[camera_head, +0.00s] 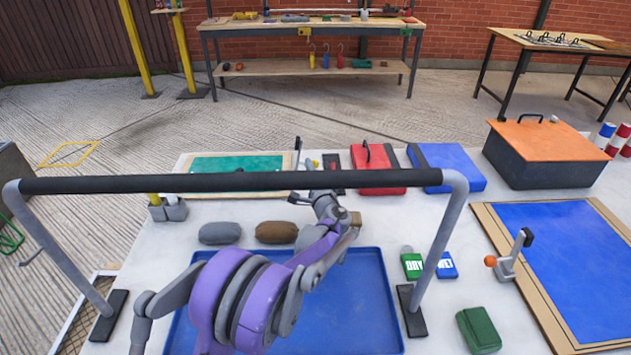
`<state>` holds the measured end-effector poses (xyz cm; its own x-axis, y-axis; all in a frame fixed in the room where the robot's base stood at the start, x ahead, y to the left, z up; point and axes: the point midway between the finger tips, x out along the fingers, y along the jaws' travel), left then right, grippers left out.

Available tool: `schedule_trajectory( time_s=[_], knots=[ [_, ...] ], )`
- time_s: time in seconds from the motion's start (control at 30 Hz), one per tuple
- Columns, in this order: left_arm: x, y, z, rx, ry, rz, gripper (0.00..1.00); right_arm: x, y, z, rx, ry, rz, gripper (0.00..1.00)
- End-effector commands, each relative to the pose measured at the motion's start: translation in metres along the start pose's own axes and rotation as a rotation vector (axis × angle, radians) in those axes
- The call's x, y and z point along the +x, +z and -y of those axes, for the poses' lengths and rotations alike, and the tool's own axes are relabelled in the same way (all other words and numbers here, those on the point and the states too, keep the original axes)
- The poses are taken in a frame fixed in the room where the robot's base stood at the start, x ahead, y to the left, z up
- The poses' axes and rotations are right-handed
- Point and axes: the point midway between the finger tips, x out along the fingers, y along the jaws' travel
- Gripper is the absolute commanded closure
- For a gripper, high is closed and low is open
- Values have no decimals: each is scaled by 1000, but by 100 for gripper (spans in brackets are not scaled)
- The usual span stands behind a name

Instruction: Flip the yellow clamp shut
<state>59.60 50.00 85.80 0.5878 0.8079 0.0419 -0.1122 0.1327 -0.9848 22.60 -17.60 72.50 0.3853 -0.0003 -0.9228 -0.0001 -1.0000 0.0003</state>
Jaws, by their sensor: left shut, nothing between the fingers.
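I cannot tell for sure which thing is the yellow clamp. A small yellow piece (312,163) shows just behind the black bar, near a toggle clamp with an upright dark handle (297,152) by the green board (235,164). Another yellow piece (154,199) stands upright at a grey block (168,212) on the left. My left gripper (325,197) is shut and empty, just below the black bar at the centre; the bar and my arm partly hide what is around it. My right gripper is not in view.
A black padded bar (240,182) on grey posts crosses in front. Below it are a blue tray (370,310) and two bean-shaped pads (220,233). Right is a blue board (570,265) with an orange-tipped clamp (507,262). Red (378,170) and blue (447,167) blocks sit behind.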

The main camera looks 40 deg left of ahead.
Motion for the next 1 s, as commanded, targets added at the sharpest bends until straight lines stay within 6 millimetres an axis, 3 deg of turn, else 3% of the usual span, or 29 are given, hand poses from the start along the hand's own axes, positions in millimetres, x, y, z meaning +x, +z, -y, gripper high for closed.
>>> schedule_trajectory(
  time_s=[0.1,0.3,1.0],
  knots=[
    [16,0,0,0,0,0,100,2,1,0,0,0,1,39],
    [26,0,0,0,0,0,100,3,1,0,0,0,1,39],
    [27,4,2,-58,15,0,100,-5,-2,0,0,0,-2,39]
  ],
)
